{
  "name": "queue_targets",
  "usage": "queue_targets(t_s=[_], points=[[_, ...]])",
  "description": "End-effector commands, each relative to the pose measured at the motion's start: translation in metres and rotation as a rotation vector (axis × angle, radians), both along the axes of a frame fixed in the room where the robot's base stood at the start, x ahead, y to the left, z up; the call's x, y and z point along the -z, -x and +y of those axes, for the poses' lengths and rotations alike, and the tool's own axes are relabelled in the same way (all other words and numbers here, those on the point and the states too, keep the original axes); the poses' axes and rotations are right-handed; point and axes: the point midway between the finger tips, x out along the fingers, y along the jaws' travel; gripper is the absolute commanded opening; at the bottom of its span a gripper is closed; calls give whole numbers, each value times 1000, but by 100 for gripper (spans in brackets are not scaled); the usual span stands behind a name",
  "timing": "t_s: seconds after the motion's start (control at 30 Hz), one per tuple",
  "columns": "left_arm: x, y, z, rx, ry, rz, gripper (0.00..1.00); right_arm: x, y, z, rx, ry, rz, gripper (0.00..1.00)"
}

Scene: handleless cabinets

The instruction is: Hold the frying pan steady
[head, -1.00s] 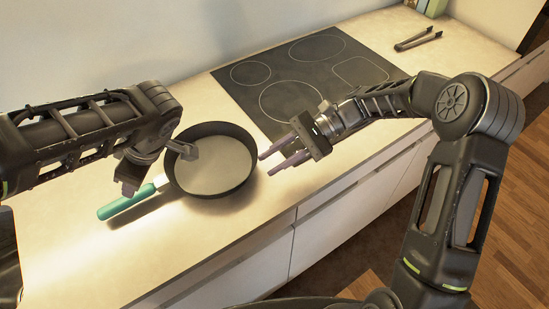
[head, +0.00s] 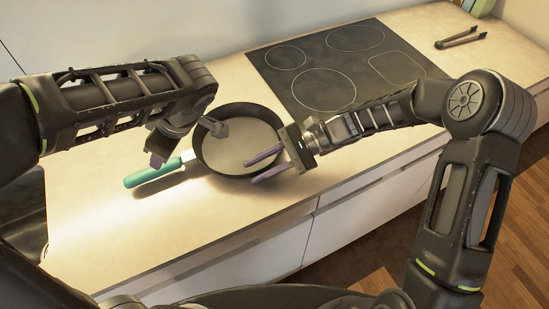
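The frying pan (head: 236,143) is dark with a grey inside and a teal handle (head: 153,173) pointing left. It sits upright on the pale counter. My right gripper (head: 252,171) is open at the pan's right rim. One purple finger overlaps the pan's inside and the other shows just outside the front right wall. Whether either finger touches the pan cannot be told. My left gripper (head: 186,143) is above the pan's left side, near where the handle joins. Its fingers are mostly hidden, so its opening is unclear.
A black hob (head: 325,88) lies behind and right of the pan. Dark tongs (head: 461,40) rest at the far right of the counter (head: 110,230). White drawers (head: 345,222) run below the front edge. The counter left of the pan's handle is clear.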

Motion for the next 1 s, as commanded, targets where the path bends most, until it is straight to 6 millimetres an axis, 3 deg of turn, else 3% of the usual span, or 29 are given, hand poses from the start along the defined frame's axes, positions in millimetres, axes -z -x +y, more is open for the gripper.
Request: queue_targets(t_s=[0.37, 0.73, 1.0], points=[[0, 0, 0, 0, 0, 0, 36, 3, 2, 7, -1, 0, 0, 28], [0, 0, 0, 0, 0, 0, 36, 3, 2, 6, -1, 0, 0, 0], [0, 0, 0, 0, 0, 0, 36, 4, 3, 6, -2, 2, 2, 0]])
